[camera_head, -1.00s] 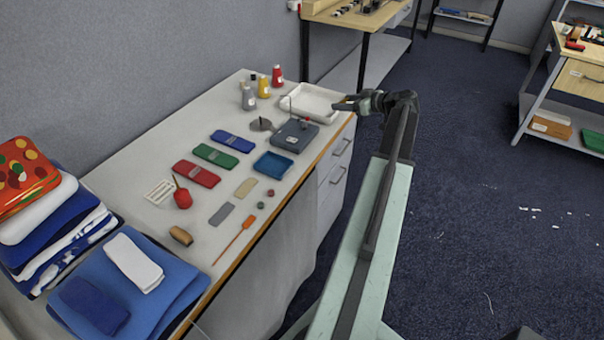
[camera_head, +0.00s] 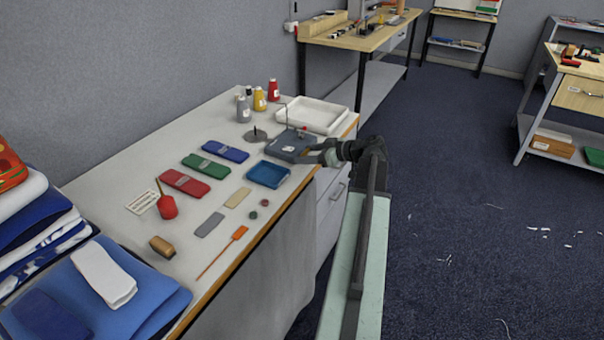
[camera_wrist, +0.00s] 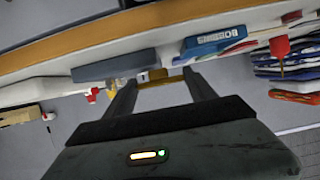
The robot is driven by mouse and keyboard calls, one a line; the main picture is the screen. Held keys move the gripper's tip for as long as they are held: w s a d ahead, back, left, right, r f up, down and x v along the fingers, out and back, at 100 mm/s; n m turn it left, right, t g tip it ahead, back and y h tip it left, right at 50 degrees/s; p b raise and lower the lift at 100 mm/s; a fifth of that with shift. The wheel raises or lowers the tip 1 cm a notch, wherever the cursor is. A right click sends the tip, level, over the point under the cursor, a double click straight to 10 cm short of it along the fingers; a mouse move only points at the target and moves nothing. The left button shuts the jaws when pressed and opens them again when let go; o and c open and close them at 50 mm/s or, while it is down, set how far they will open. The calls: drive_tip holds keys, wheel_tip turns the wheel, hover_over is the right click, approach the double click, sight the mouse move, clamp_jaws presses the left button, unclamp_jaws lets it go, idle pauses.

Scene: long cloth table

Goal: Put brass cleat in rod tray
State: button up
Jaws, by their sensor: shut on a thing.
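My gripper (camera_head: 312,156) is over the right edge of the cloth table, close to the grey box. In the wrist view its two fingers (camera_wrist: 158,80) are shut on the brass cleat (camera_wrist: 154,76), a small yellow-brown piece at the fingertips. The cleat is too small to make out in the head view. A shallow white tray (camera_head: 338,125) stands at the table's far right corner, behind the grey box. A smaller blue tray (camera_head: 284,182) lies nearer, left of the gripper. I cannot read which one is the rod tray.
The grey box (camera_head: 284,153) with a thin upright rod stands between gripper and white tray. Spools (camera_head: 260,100), coloured cases (camera_head: 204,167), a red oil bulb (camera_head: 167,208) and folded cloths (camera_head: 90,290) fill the table. The floor at right is open.

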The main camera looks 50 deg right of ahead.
sight(302, 176)
drive_tip(key=a, duration=0.3)
drive_tip(key=s+a, duration=0.1)
drive_tip(key=shift+s+a+f, duration=0.1)
drive_tip(key=shift+a+f, duration=0.15)
wheel_tip(302, 176, down, 4)
drive_tip(key=b, duration=0.4)
drive_tip(key=shift+d, duration=0.1)
drive_tip(key=shift+r, duration=0.3)
drive_tip(key=shift+f, duration=0.25)
drive_tip(key=o, duration=1.3)
drive_tip(key=shift+r, duration=0.1)
